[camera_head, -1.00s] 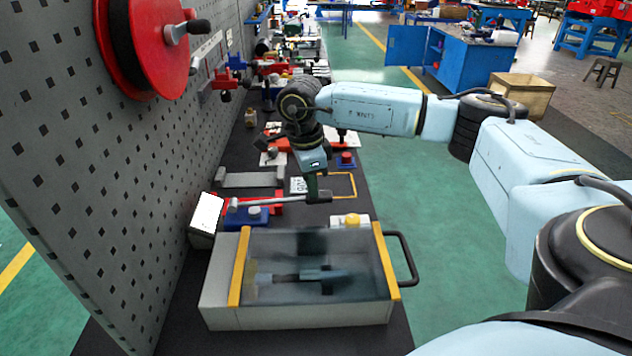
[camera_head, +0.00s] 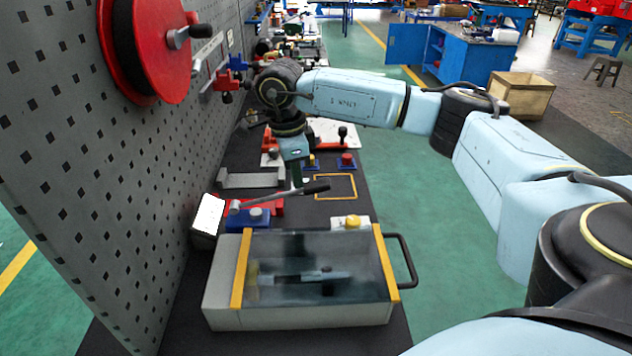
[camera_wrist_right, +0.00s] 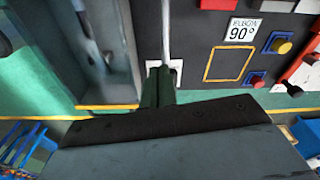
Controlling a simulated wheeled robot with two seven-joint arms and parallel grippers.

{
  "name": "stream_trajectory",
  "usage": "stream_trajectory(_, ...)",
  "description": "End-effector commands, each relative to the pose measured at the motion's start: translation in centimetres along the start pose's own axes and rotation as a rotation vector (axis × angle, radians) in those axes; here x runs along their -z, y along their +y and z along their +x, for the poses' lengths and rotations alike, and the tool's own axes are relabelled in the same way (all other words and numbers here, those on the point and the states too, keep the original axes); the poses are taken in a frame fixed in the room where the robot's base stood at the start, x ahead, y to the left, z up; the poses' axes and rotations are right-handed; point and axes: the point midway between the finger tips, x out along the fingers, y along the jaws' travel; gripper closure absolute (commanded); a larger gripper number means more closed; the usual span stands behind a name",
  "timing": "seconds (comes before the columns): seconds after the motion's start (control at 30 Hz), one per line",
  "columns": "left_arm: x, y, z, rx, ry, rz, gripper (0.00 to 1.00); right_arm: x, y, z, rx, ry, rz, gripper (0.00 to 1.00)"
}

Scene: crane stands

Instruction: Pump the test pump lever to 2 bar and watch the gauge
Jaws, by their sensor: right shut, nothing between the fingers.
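The test pump lever (camera_head: 303,190) is a grey rod with a dark grip, slanting slightly up to the right from a blue base (camera_head: 248,219) with red parts. My right gripper (camera_head: 297,181) points down at the lever's grip, its fingers shut and empty. Its tips meet the grip in the picture; I cannot tell whether they touch it. In the right wrist view the dark green fingers (camera_wrist_right: 158,88) are close together. A small box with a blank-looking white face (camera_head: 207,214) stands left of the pump; I make out no gauge needle or reading. My left gripper is out of view.
A grey case (camera_head: 290,318) with yellow rails, a tinted clear cover and a black handle stands in front of the pump. A pegboard wall (camera_head: 90,150) with a red reel (camera_head: 150,50) closes the left. A yellow outlined square (camera_head: 335,187) on the bench is empty.

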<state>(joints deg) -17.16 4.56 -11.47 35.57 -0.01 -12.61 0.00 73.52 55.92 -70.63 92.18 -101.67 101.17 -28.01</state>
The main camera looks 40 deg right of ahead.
Motion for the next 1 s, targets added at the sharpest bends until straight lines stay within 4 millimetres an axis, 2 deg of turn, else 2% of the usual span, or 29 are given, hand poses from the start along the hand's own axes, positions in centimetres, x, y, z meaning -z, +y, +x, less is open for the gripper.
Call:
stream_trajectory(0.03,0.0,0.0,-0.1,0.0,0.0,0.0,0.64,-0.1,-0.1,-1.5,0.006,-0.005,0.001,1.0)
stream_trajectory(0.2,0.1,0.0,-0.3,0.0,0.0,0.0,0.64,-0.2,-0.1,-5.4,0.006,-0.006,-0.001,1.0)
stream_trajectory(0.43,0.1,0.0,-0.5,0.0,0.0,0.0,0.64,-0.2,0.0,-9.3,0.004,-0.007,-0.001,1.0)
stream_trajectory(0.63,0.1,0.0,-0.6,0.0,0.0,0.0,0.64,-0.2,0.0,-10.6,0.003,-0.006,-0.001,1.0)
stream_trajectory(1.0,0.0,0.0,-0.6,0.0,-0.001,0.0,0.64,-0.2,0.0,-10.6,0.003,-0.006,-0.001,1.0)
